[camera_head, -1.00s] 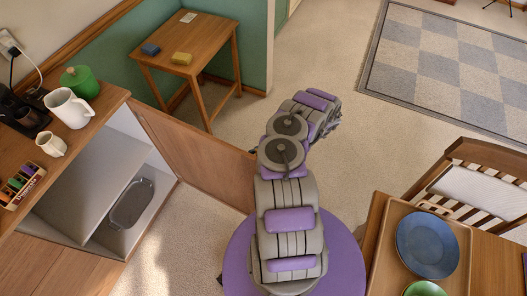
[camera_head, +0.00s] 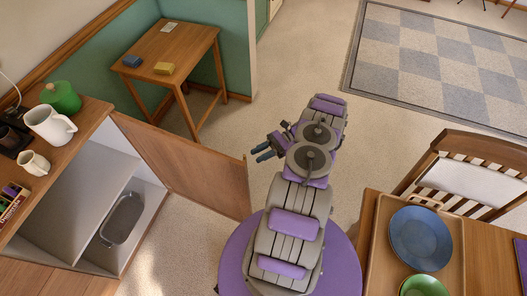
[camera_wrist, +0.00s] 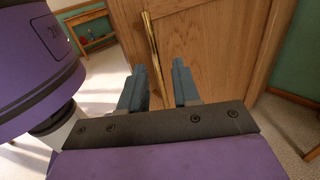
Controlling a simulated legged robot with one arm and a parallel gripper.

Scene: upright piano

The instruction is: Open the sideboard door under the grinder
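The sideboard (camera_head: 88,112) stands at the left. Its wooden door (camera_head: 195,170) stands wide open, swung out into the room, and shows the shelf and inside. The door panel also fills much of the wrist view (camera_wrist: 215,50), with a long brass bar (camera_wrist: 153,45) upright along it. My gripper (camera_head: 262,153) is beyond the door's free edge, with its blue-grey fingers pointing left. In the wrist view my gripper (camera_wrist: 159,70) is open, fingers apart, with the bar seen beyond the gap and nothing held. A dark appliance (camera_head: 12,138) is partly cut off; I cannot tell whether it is the grinder.
A white jug (camera_head: 50,125), a small cream jug (camera_head: 34,163) and a green pot (camera_head: 62,97) stand on the sideboard. A grey tray (camera_head: 122,218) is inside. A small table (camera_head: 190,45) stands behind. A dining table (camera_head: 485,262) and chair (camera_head: 470,180) are right. Floor between is clear.

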